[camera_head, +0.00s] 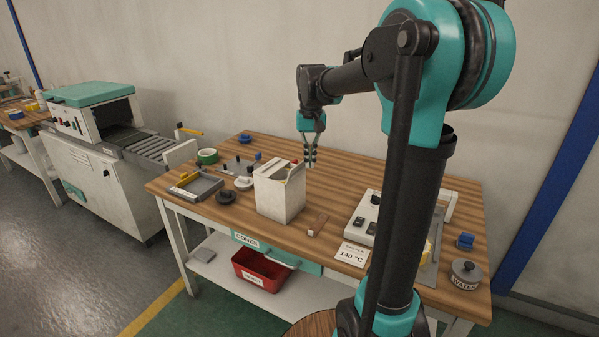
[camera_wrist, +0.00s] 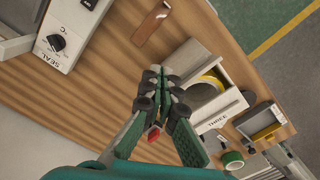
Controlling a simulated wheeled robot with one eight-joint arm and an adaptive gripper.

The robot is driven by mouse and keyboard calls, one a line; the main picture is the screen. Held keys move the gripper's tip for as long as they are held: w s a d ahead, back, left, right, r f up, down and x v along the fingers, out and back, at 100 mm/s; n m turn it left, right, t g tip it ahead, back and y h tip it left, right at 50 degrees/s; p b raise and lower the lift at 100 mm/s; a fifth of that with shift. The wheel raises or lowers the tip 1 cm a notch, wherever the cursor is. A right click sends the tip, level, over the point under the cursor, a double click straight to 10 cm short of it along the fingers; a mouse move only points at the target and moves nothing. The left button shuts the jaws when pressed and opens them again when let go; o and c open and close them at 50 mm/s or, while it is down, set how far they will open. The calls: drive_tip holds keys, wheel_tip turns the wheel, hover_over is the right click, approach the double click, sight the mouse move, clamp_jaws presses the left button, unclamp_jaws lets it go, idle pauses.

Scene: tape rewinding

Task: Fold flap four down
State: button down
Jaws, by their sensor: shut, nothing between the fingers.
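A white open-topped box (camera_head: 280,198) stands upright on the wooden table. The wrist view shows it from above, with a yellow-rimmed round thing (camera_wrist: 210,80) inside. A flap marked THREE (camera_wrist: 215,120) shows at the box's lower edge in that view. I cannot make out a label reading four on any flap. My gripper (camera_head: 310,160) is shut and empty, above and just right of the box in the head view. In the wrist view my gripper (camera_wrist: 168,85) is left of the box opening and hides part of the near side.
A grey tray (camera_head: 197,186) and green tape roll (camera_head: 207,156) lie left of the box. A brown strip (camera_head: 319,222) and white SEAL control unit (camera_head: 365,214) are right of it. A lidded WATER pot (camera_head: 466,273) stands at the right.

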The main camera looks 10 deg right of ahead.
drive_tip(key=shift+f, duration=0.15)
drive_tip(key=shift+f, duration=1)
drive_tip(key=shift+w, duration=0.1)
drive_tip(key=w+a, duration=0.5)
drive_tip(key=a, duration=0.2)
drive_tip(key=shift+w, duration=0.4)
idle(0.5)
idle(0.7)
wheel_tip(320, 180, up, 7)
idle(0.9)
drive_tip(key=s+d+f+t, duration=0.1)
drive_tip(key=s+d+f, duration=0.2)
drive_tip(key=s+f, duration=0.5)
drive_tip(key=s+d+f+t, duration=0.1)
drive_tip(key=s+d+f, duration=0.3)
drive_tip(key=s+f, duration=0.4)
drive_tip(key=s+d+f+n+t, duration=0.1)
drive_tip(key=s+d+f, duration=0.3)
drive_tip(key=s+f, duration=0.4)
drive_tip(key=shift+s+f+t, duration=0.15)
drive_tip(key=shift+s+t, duration=0.45)
drive_tip(key=shift+s, duration=1.4)
